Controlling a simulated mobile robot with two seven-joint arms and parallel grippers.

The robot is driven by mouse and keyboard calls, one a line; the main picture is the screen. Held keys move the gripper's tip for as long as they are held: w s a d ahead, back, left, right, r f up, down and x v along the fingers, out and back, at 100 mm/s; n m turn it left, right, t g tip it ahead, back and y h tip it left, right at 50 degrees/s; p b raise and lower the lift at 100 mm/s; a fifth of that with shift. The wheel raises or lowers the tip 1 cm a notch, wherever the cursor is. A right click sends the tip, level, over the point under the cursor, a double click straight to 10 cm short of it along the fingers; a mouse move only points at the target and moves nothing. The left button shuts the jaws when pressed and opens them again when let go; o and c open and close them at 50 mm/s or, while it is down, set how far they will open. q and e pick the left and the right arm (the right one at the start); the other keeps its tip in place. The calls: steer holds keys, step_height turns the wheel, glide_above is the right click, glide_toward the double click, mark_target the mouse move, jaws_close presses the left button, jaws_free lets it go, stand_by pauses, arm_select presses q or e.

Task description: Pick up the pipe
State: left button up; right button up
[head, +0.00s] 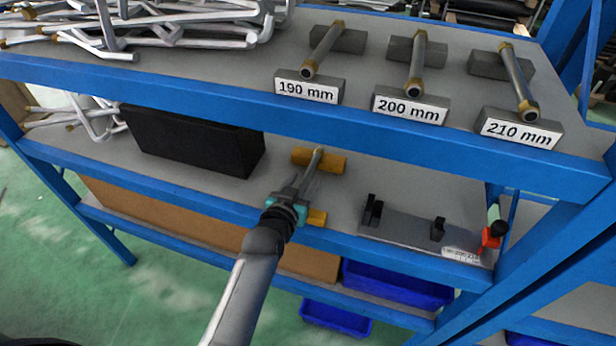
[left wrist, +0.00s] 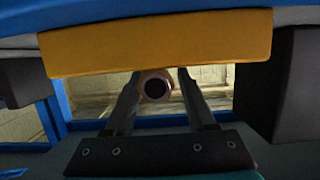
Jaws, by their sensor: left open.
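The pipe (head: 315,162) is a thin grey tube on the middle shelf, lying across a yellow far block (head: 335,163); a near yellow block (head: 317,217) shows beside my gripper. My left gripper (head: 302,186) reaches in from the front, over the pipe's near part, which it hides. In the left wrist view, the pipe's round end with its dark bore (left wrist: 156,88) shows between the two open fingers (left wrist: 160,95), with a gap on the right. A yellow block (left wrist: 160,42) spans the top of that view. My right gripper is not in view.
The upper shelf (head: 215,68) overhangs the work area, with bent rods (head: 150,25) and pipes on stands labelled 190 mm (head: 307,90), 200 mm (head: 409,108) and 210 mm (head: 519,132). A black box (head: 190,140) stands left of my gripper; a grey gauge plate (head: 405,228) lies right.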

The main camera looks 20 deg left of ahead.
arm_select(q)
steer(key=shift+w+f, duration=0.2)
steer(key=shift+w, duration=0.45)
jaws_close()
stand_by(1.0)
